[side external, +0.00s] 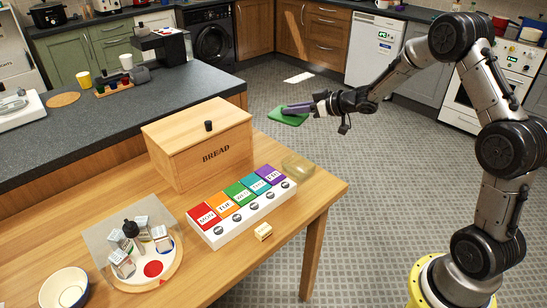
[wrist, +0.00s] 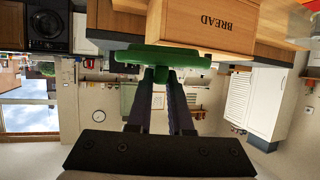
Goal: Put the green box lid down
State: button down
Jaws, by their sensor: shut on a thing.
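The green box lid (side external: 285,118) is a flat green piece held out in the air beyond the right side of the wooden table. My gripper (side external: 297,108) is shut on the lid's edge. In the wrist view the lid (wrist: 160,57) is seen nearly edge-on across the tips of my gripper (wrist: 161,72). A small clear, yellowish box (side external: 297,166) stands near the table's right edge; its top looks uncovered.
The wooden table (side external: 300,200) holds a bread box (side external: 200,140), a row of coloured weekday lids (side external: 240,195) on a white case, a small block (side external: 263,231), a round board with cartons (side external: 150,278) and a bowl (side external: 65,288). The table's front right is bare.

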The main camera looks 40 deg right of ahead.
jog(key=w+d+f+n+y, duration=0.1)
jog(key=w+f+y, duration=0.1)
jog(key=w+f, duration=0.45)
send_over(277, 158)
jog(key=shift+g, duration=0.3)
notch_tip(277, 158, down, 8)
jog(key=shift+w, duration=0.1)
jog(key=shift+f, duration=2.2)
jog(key=shift+f, duration=0.1)
jog(key=c, duration=0.8)
grip_release()
